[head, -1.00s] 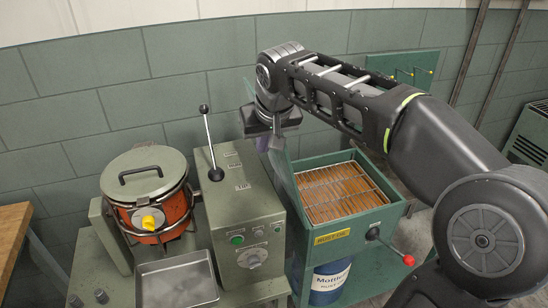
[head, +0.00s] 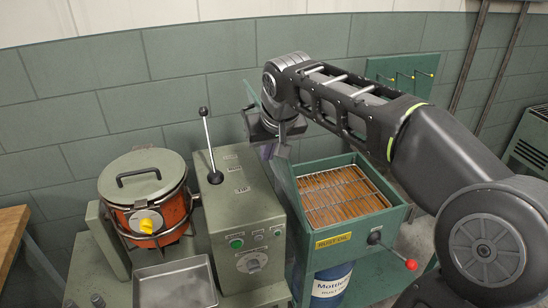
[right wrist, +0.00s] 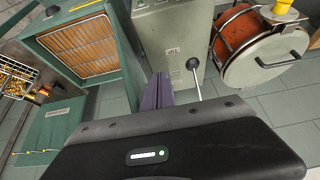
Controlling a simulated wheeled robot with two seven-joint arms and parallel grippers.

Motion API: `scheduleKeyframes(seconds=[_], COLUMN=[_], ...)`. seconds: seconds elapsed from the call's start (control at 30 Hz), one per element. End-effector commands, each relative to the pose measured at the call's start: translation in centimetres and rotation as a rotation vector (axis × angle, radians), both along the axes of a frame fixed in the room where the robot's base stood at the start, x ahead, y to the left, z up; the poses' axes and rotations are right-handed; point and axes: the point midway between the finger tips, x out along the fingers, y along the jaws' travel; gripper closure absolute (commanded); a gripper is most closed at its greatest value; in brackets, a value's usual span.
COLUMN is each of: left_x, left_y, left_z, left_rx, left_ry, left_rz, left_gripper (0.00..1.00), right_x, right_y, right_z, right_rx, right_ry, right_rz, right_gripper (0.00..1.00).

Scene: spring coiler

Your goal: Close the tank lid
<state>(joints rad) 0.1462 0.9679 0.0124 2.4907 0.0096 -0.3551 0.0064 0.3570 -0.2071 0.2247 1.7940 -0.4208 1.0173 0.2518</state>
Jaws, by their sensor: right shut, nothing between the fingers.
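The green tank (head: 318,232), labelled for rust oil, stands right of centre in the head view with a wire rack inside; it also shows in the right wrist view (right wrist: 45,42). Its lid (head: 284,185) stands open and steep along the tank's left side, partly hidden by my right gripper. In the right wrist view the lid (right wrist: 125,45) shows nearly edge-on. My right gripper (head: 266,151) is shut and empty, beside the lid on its control-box side; whether it touches the lid I cannot tell. Its closed fingers (right wrist: 158,84) show in the right wrist view. My left gripper is not in view.
A grey-green control box (head: 238,215) with an upright black-knobbed lever (head: 207,140) stands left of the lid. An orange pot (head: 165,222) with a covered top and a metal tray (head: 175,284) are farther left. A red-knobbed handle (head: 410,265) sticks out at the tank's front right.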

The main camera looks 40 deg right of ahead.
Motion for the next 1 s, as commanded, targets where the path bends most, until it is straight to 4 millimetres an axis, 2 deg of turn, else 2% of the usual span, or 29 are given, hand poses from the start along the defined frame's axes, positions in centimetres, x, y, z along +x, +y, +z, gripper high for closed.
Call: scheduleKeyframes(seconds=[0.17,0.63,1.0], left_x=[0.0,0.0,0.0], left_y=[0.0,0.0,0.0], left_z=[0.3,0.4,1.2], left_rx=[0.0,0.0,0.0], left_ry=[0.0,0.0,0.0], left_rz=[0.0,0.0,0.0], left_gripper=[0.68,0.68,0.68], right_x=[-0.4,-0.6,-1.9], right_y=[-1.2,-1.8,-5.3], right_z=[0.4,0.6,1.5], right_rx=[-0.001,-0.001,-0.001], right_ry=[-0.001,-0.001,-0.002], right_rz=[0.0,-0.001,-0.003], right_gripper=[1.0,1.0,1.0])
